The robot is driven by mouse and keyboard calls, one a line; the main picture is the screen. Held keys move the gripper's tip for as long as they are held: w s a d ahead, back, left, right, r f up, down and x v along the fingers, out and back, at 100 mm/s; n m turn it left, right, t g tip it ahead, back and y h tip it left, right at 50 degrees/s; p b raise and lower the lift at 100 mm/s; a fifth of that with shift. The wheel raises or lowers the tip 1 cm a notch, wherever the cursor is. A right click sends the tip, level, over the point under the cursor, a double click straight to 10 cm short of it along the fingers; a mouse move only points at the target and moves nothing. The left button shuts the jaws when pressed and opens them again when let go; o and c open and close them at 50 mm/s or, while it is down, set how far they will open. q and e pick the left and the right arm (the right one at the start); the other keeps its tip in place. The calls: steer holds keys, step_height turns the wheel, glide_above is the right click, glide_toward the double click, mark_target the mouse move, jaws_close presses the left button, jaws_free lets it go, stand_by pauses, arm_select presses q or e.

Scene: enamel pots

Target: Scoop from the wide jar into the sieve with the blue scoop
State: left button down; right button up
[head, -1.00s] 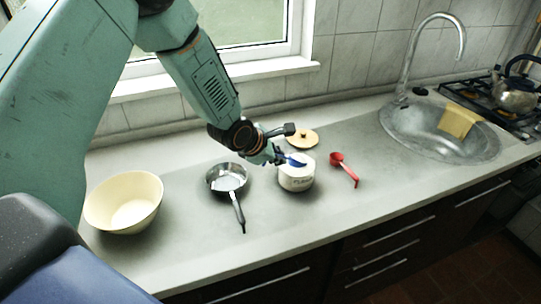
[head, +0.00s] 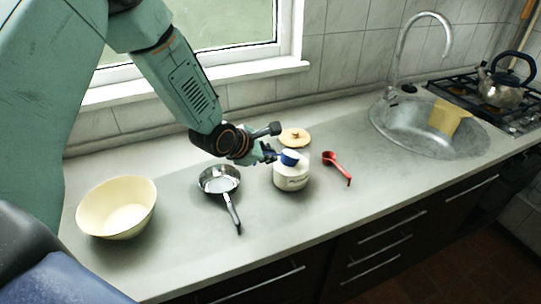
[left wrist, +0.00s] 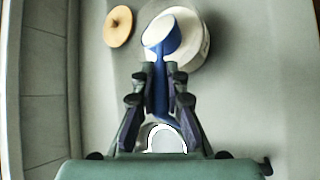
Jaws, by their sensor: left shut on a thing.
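My left gripper (head: 270,153) is shut on the handle of the blue scoop (head: 289,158). The scoop's bowl is over the wide white jar (head: 291,178), at its mouth or just above it. In the left wrist view the scoop (left wrist: 156,46) points away from the fingers (left wrist: 161,74) and overlaps the jar (left wrist: 200,52). White material shows in the scoop's bowl. The metal sieve (head: 219,181) sits on the counter left of the jar, its dark handle toward the front edge; its inside looks bright, contents unclear. My right gripper is out of view.
A cream bowl (head: 117,208) stands at the left. A wooden lid (head: 294,137) lies behind the jar and a red scoop (head: 337,166) to its right. A sink (head: 432,140) and a kettle (head: 501,92) are farther right. The front counter is clear.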

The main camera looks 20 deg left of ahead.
arm_select(q)
steer(key=shift+s+a+r, duration=0.2)
steer(key=shift+r, duration=0.35)
steer(key=shift+s+r+t+p, duration=0.2)
steer(key=shift+r+t+p, duration=0.3)
steer(key=shift+r, duration=0.15)
steer(key=shift+s+a+r+t, duration=0.15)
steer(key=shift+s+r+t, duration=0.15)
steer(key=shift+r, duration=0.15)
steer(key=shift+s+a+r+t+h+b, duration=0.1)
steer(key=shift+r+t+h+b, duration=0.2)
steer(key=shift+r+t+h, duration=0.15)
steer(key=shift+r+t+h+b, duration=0.35)
steer(key=shift+r+t+b, duration=0.2)
steer(key=shift+r+b, duration=0.15)
steer(key=shift+s+r, duration=0.15)
steer(key=shift+r, duration=0.3)
